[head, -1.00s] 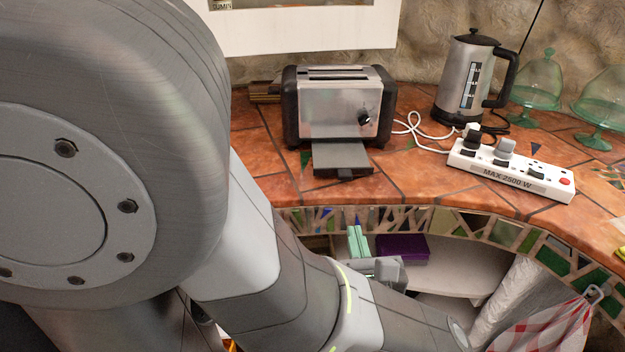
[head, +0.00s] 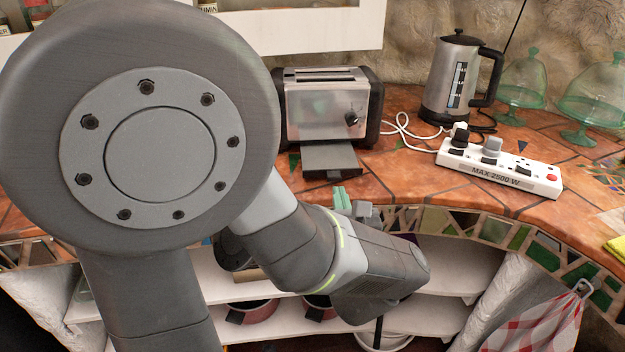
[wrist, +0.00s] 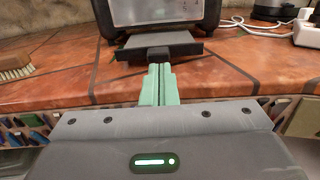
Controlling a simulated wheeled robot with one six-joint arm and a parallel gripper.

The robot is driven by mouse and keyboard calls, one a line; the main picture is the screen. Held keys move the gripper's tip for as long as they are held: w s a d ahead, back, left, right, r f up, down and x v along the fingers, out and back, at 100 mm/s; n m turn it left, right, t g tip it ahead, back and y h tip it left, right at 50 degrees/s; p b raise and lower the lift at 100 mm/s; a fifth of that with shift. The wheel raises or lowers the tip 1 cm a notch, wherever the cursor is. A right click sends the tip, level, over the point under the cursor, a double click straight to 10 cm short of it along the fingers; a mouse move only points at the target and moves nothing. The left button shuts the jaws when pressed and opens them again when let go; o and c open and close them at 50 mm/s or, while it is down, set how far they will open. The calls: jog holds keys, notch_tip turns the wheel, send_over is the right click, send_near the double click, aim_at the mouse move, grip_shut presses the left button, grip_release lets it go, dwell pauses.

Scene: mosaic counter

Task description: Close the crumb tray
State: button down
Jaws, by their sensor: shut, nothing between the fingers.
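The crumb tray (head: 331,158) is a flat grey tray that sticks out from the bottom front of the toaster (head: 326,108), low over the tiled counter. It also shows in the wrist view (wrist: 185,45), with a dark handle tab (wrist: 158,53) at its front. My gripper (head: 341,197) has pale green fingers and is near the counter's front edge, in front of the tray. In the wrist view my gripper (wrist: 158,70) is shut and empty, its fingertips just in front of the tab. I cannot tell whether they touch it.
A steel kettle (head: 461,82) and a white power strip (head: 499,168) stand right of the toaster, with white cords between. Green glass domes (head: 522,80) are at the far right. A brush (wrist: 15,67) lies on the left. Shelves with pots (head: 250,310) are below the counter.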

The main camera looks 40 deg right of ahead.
aim_at(336, 179)
jog(key=shift+x, duration=1.45)
